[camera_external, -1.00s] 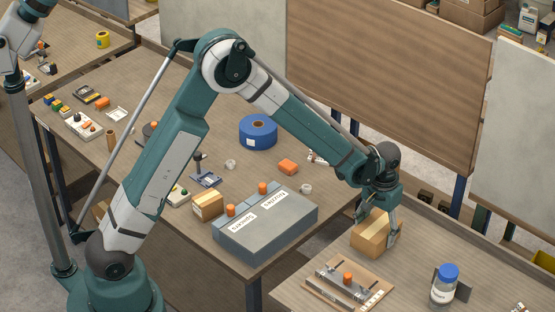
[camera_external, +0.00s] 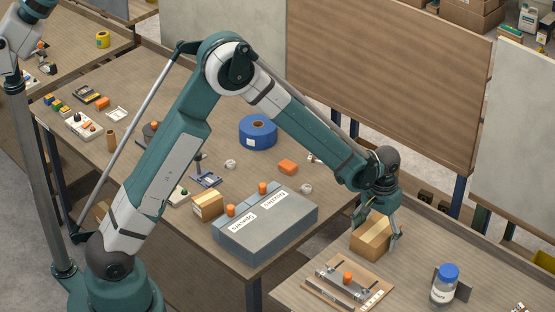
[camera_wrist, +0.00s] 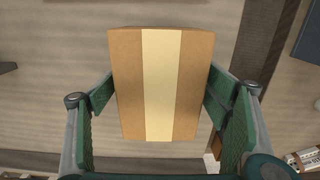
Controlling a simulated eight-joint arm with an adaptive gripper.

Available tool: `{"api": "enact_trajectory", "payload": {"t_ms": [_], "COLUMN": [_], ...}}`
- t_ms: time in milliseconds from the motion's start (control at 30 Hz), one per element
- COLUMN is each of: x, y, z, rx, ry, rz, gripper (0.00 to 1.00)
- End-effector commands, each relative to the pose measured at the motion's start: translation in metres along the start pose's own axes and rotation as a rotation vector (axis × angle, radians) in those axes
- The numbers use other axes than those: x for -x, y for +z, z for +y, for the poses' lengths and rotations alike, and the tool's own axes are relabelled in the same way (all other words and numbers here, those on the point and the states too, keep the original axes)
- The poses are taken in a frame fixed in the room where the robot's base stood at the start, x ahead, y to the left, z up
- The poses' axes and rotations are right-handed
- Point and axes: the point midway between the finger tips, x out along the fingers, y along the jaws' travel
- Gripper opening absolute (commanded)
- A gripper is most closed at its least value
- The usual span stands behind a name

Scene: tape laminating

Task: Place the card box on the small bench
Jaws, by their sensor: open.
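The card box (camera_external: 371,238) is a brown carton with a pale tape strip along its top. It rests on the small bench (camera_external: 300,283) at the right, near that bench's left side. My gripper (camera_external: 378,226) is just above it with its fingers apart. In the wrist view the box (camera_wrist: 160,85) lies between the green fingers of my gripper (camera_wrist: 162,120), with a small gap showing at the lower sides. The far finger is partly hidden in the external view.
On the small bench, a wooden fixture (camera_external: 330,292) with an orange knob stands in front of the box, and a blue-capped jar (camera_external: 445,285) stands to the right. The large table (camera_external: 150,215) holds a grey case (camera_external: 265,228), a smaller carton (camera_external: 207,206) and a blue tape roll (camera_external: 258,132).

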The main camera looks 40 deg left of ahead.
Motion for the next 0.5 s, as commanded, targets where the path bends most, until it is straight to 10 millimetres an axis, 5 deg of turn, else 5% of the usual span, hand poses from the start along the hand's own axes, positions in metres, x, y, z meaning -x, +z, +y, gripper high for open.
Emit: {"api": "enact_trajectory", "payload": {"t_ms": [500], "x": [0.026], "y": [0.0], "z": [0.0], "rx": [0.0], "ry": [0.0], "rz": [0.0], "gripper": [0.75]}}
